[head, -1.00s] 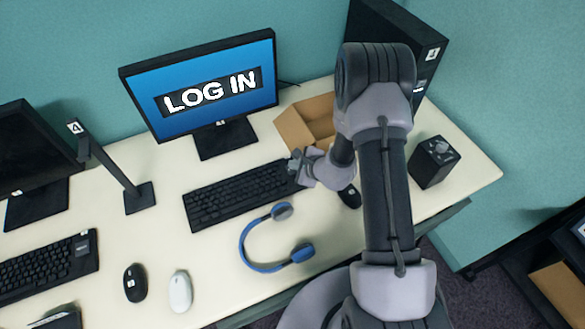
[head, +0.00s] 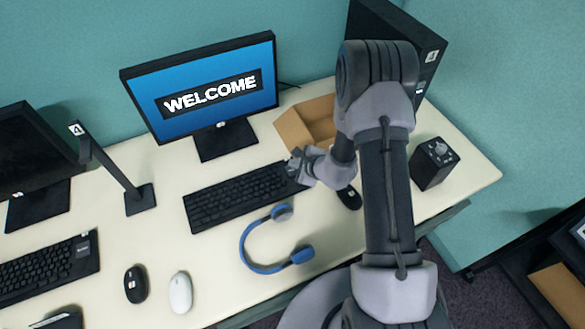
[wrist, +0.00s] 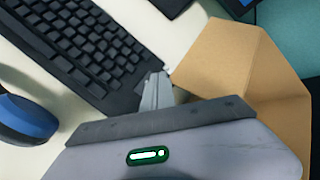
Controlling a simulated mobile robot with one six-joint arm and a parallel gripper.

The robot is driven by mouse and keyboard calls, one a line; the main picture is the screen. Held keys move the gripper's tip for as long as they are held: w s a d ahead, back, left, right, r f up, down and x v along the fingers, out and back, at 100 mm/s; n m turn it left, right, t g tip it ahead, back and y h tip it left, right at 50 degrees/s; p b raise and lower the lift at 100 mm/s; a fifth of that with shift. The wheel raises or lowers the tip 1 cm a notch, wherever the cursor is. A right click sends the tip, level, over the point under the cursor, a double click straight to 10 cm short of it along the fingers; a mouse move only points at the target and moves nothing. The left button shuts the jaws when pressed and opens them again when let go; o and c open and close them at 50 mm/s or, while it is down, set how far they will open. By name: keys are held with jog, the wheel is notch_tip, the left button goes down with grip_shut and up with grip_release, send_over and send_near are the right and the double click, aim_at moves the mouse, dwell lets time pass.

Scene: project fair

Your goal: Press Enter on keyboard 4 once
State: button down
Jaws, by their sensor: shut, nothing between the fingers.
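A black keyboard (head: 238,196) lies on the desk below a monitor (head: 205,88) whose blue screen reads "WELCOME". My gripper (head: 292,164) is shut and empty at the keyboard's right end. In the wrist view the closed fingertips (wrist: 156,80) are over the near corner of the keyboard (wrist: 85,45). I cannot tell whether they touch a key. The Enter key cannot be made out, and the keyboard's own number is not readable.
A cardboard box (head: 293,130) stands just behind my gripper. Blue headphones (head: 262,267) lie in front of the keyboard, and a black mouse (head: 349,197) is right of it. A black lamp (head: 120,177) marked 4 stands to the left. A black speaker-like box (head: 433,165) stands right.

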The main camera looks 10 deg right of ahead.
aim_at(294, 172)
jog(key=shift+r+p, duration=1.55)
jog(key=shift+r, duration=1)
